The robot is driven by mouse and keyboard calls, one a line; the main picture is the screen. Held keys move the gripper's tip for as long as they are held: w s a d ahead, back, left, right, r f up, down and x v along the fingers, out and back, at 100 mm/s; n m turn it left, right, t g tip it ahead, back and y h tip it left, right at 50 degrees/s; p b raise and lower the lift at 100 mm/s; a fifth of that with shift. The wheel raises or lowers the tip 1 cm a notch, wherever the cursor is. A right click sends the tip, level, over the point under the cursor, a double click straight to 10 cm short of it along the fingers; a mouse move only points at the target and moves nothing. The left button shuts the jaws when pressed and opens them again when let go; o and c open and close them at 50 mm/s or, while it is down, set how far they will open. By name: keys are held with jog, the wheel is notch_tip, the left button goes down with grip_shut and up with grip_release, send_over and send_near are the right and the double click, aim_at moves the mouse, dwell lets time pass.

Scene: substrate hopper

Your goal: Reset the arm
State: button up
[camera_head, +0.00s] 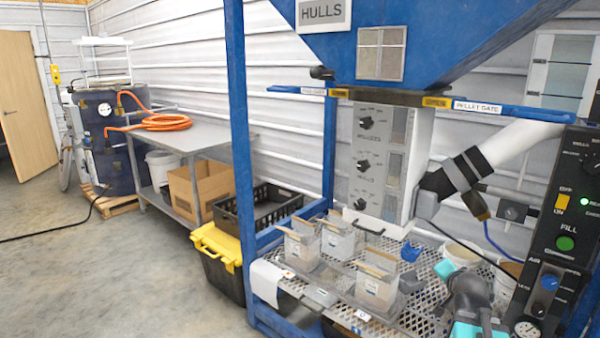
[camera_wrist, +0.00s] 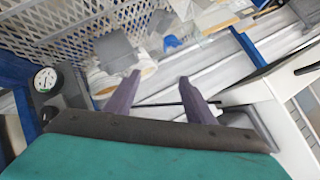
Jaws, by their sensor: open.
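My gripper (camera_wrist: 160,76) shows in the wrist view with its two purple-grey fingers apart. Nothing is seen between the fingertips, so it is empty. Behind the fingers are a white panel and part of the perforated shelf (camera_wrist: 60,30), seen at a slant. In the head view, my dark and teal arm shows at the lower right, over the right part of the mesh shelf (camera_head: 425,318) and left of the control panel. The fingers cannot be made out clearly in that view.
Several clear bins, one at the front (camera_head: 376,287), stand on the mesh shelf. The blue hopper (camera_head: 440,30) hangs above. The control panel (camera_head: 560,215) is close at the right. A white pipe (camera_head: 515,148) slants behind. Open floor (camera_head: 110,275) lies at the left.

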jog(key=s+a+f+n+g+y+p, duration=0.15)
jog(key=s+a+f, duration=0.25)
jog(key=a+f, duration=0.5)
jog(key=s+a+f+n+g+y, duration=0.1)
jog(key=s+a+f+n+g, duration=0.3)
jog(key=f, duration=0.9)
jog(key=s+a+f+m+g+y+p, duration=0.1)
jog(key=s+a+f+g, duration=0.1)
jog(key=s+a+f, duration=0.55)
jog(key=s+a+f+n+g, duration=0.2)
jog(key=s+f, duration=0.3)
jog(key=s, duration=0.4)
jog(key=s+a+f+n+g, duration=0.2)
jog(key=s+f, duration=0.4)
jog(key=s, duration=0.3)
jog(key=s+a+f+n+g, duration=0.2)
jog(key=s+f, duration=0.4)
jog(key=s, duration=0.3)
jog(key=n+g, duration=0.1)
jog(key=g, duration=0.1)
jog(key=shift+a+g, duration=0.25)
jog(key=shift+g, duration=0.1)
jog(key=shift+n, duration=0.25)
jog(key=shift+c, duration=0.4)
